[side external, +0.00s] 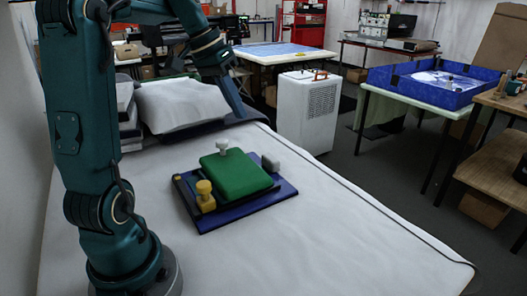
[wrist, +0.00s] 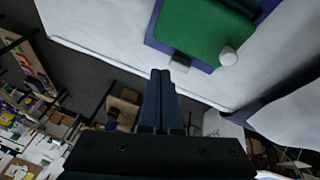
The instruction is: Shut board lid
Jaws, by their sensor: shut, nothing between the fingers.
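The board (side external: 262,204) is a flat dark blue plate lying on the white-covered table. Its green lid (side external: 236,176) lies roughly flat over it, with a white knob (side external: 222,147) on the lid's far side; I cannot tell whether it is fully down. A yellow knob-shaped piece (side external: 205,196) stands at the near left edge, and a light grey block (side external: 270,163) at the right. In the wrist view, the green lid (wrist: 195,28) and white knob (wrist: 228,56) show at the top. My gripper (side external: 239,114) is shut and empty, beyond the board and apart from it; its fingers (wrist: 160,74) show together in the wrist view.
A white cushion-like bundle (side external: 182,105) on a dark pad lies at the table's far left. A white cabinet (side external: 307,110) stands past the far edge. The white table (side external: 340,235) is clear right and in front of the board; a dark cable runs along its right edge.

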